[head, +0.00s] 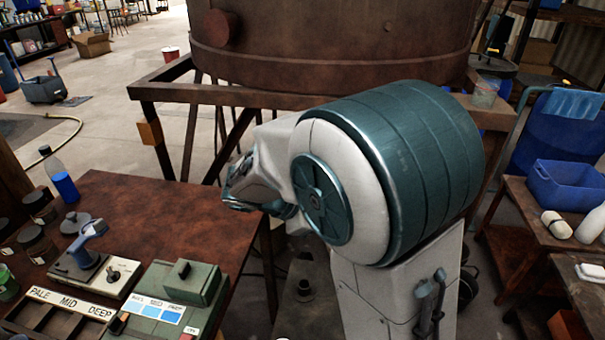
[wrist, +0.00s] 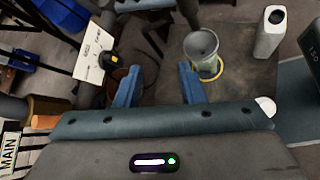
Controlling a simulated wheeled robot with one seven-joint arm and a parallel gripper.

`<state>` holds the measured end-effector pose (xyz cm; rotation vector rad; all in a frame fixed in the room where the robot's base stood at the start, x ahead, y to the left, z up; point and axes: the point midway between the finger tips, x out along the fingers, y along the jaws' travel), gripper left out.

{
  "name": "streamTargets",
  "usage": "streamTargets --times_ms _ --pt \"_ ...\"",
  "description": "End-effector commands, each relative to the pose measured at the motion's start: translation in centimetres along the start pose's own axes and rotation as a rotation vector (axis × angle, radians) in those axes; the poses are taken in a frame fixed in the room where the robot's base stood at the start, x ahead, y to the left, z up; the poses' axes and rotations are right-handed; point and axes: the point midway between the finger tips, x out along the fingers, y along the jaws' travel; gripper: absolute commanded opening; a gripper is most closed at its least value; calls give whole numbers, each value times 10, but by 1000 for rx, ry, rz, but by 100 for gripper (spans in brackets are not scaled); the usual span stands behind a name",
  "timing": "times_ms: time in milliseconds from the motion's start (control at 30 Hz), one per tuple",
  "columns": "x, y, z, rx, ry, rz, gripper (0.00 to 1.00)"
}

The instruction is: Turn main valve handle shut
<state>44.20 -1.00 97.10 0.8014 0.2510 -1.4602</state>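In the wrist view the two blue fingers of my gripper (wrist: 160,87) stand wide apart with nothing held between them. A white plate lettered MAIN (wrist: 9,152) shows at the lower left edge, cut off by the frame. An orange-brown piece (wrist: 45,121) lies close beside it, left of my gripper body; I cannot tell whether it is the main valve handle. No valve handle is clearly visible in either view. In the head view my large arm covers the middle and hides the gripper fingers.
A clear cup with a yellow ring (wrist: 206,52) stands beyond the right finger, near a white container (wrist: 270,32). A white labelled panel (wrist: 95,52) is beyond the left finger. In the head view a brown vat (head: 330,40) stands behind my arm and a cluttered bench (head: 150,215) at left.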

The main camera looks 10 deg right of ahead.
Motion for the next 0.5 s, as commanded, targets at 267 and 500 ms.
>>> streamTargets --times_ms 267,500 --pt "-45 64 -82 -422 -388 382 36" --pt "-78 82 -111 -536 -544 524 36"
